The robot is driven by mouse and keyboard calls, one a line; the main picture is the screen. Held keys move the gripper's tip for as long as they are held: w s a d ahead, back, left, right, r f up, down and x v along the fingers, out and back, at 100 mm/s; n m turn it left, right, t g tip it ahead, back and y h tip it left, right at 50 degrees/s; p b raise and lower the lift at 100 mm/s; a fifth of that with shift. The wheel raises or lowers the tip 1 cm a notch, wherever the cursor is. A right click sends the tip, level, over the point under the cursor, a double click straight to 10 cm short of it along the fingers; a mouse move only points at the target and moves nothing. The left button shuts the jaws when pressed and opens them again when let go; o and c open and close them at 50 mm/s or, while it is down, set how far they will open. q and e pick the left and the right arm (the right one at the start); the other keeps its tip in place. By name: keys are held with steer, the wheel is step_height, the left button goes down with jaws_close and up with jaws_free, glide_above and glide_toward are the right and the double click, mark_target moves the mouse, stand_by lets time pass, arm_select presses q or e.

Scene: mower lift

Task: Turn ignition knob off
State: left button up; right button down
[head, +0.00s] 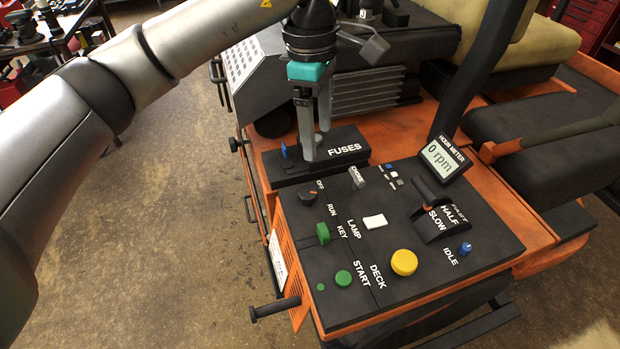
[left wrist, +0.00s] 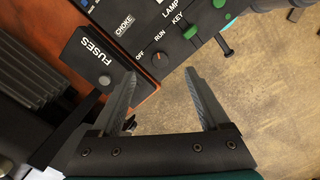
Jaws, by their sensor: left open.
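My right gripper is not in view.
The black FUSES box (head: 345,150) stands behind the panel. Open floor (head: 180,230) lies left.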

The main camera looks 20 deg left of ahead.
mark_target(308, 192)
arm_select(q)
steer(key=shift+y, duration=0.4)
steer(key=f+p, duration=0.1)
steer(key=f, duration=0.4)
steer(key=a+f+p, duration=0.1)
steer(key=f, duration=0.3)
steer(key=f+p, duration=0.1)
steer(key=f, duration=0.4)
steer(key=shift+w+a+f, duration=0.15)
steer(key=shift+a+f, duration=0.15)
steer(key=shift+a, duration=0.05)
steer(key=shift+c, duration=0.2)
jaws_close()
